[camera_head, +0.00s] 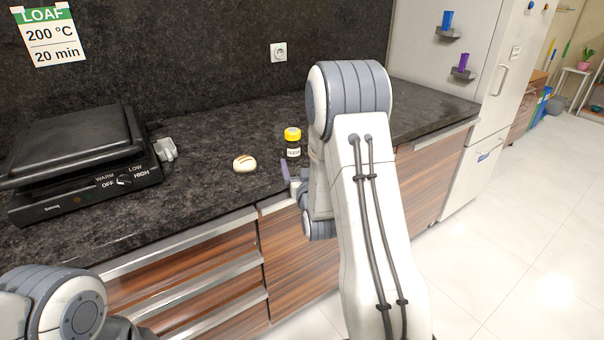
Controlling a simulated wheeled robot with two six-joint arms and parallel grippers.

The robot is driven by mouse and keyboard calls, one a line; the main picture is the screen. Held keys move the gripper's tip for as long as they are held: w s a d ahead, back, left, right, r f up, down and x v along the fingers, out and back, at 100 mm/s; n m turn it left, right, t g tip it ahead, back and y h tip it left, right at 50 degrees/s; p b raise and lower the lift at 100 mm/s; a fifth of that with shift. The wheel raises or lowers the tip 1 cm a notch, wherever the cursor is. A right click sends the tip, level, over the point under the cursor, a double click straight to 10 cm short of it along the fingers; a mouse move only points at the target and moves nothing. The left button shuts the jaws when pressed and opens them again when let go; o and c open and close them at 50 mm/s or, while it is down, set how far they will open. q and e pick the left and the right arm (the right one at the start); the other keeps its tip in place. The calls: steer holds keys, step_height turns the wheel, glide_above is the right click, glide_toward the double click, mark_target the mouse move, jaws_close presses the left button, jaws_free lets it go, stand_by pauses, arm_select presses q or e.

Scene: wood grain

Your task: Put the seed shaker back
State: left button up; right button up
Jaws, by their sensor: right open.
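The seed shaker (293,144) is a small dark jar with a yellow lid and a pale label. It stands upright on the dark stone counter, just left of my right arm. My right gripper (288,174) is at the counter's front edge, just in front of and below the shaker, apart from it as far as I can see. It is open, and most of it is hidden behind my right arm. My left arm shows at the lower left, but its gripper is out of view.
A pale bun (245,163) with a brown mark lies left of the shaker. A black grill (80,160) stands at the counter's left. A blue cup (447,20) and a purple cup (462,63) sit on small shelves on the fridge side. The counter behind the bun is clear.

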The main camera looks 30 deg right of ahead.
steer(key=a+g+y, duration=0.1)
steer(key=a, duration=0.3)
steer(key=s+a+f+n+y, duration=0.1)
steer(key=a, duration=0.3)
steer(key=s+a+n+g+y, duration=0.1)
steer(key=a+y, duration=0.1)
steer(key=a, duration=0.2)
steer(key=shift+f+g, duration=0.3)
steer(key=shift+f, duration=0.05)
steer(key=s+a+f+n+g+y, duration=0.1)
steer(key=s+a+n+g+y, duration=0.2)
steer(key=s+a, duration=0.5)
steer(key=s+a+f+n+g+y, duration=0.2)
steer(key=s+a+g, duration=0.4)
steer(key=a, duration=0.5)
steer(key=s+a+r+n+g+h, duration=0.1)
steer(key=s+n+g, duration=0.3)
steer(key=s, duration=1.5)
steer(key=shift+s+r+g+h, duration=0.15)
steer(key=shift+r+g+h, duration=0.3)
steer(key=shift+g, duration=0.25)
